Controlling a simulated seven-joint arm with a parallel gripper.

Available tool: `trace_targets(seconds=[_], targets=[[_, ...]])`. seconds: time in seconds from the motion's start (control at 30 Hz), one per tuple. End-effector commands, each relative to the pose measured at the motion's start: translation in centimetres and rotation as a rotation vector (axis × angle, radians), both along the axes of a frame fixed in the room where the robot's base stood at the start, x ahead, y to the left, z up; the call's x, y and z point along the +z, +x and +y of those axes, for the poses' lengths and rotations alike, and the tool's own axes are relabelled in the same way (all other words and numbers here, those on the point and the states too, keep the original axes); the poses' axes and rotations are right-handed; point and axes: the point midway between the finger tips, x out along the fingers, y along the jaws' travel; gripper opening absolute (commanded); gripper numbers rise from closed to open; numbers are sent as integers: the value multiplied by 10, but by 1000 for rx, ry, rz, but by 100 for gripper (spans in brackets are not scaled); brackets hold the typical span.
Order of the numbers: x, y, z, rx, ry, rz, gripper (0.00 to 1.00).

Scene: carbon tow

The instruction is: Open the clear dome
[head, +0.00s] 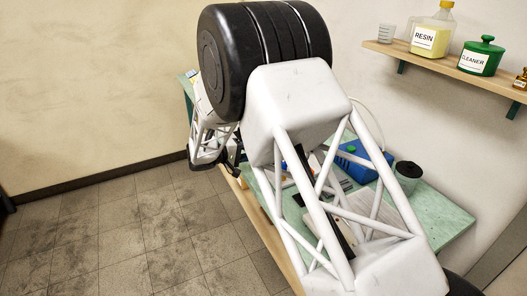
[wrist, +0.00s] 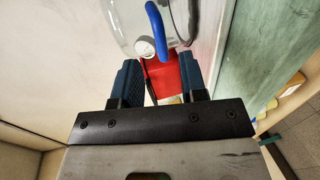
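The clear dome (wrist: 122,22) shows at the top of the wrist view, with its upper part cut off by the frame. A blue curved bar (wrist: 156,30), like a handle or hose, shows against it, and a small round white gauge (wrist: 145,47) sits below. My gripper (wrist: 158,62) has its two blue fingers apart, with nothing clearly held between them. The gauge and bar appear beyond the fingertips, roughly in line with the gap; I cannot tell whether anything touches. In the head view my arm covers the middle of the bench, and I cannot make out the dome there.
A red block (wrist: 168,78) shows beyond the finger gap. The green bench (head: 440,215) holds a blue box (head: 360,160) and a dark-topped cup (head: 408,170). A wall shelf (head: 450,66) carries a resin bottle (head: 432,35) and a green cleaner can (head: 480,58). The floor at left is clear.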

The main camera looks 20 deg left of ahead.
Motion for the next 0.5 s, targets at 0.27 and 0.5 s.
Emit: trace_targets(seconds=[0.27, 0.5], targets=[[-7, 21, -22, -3, 0, 0, 39], [-13, 39, -40, -2, 0, 2, 39]])
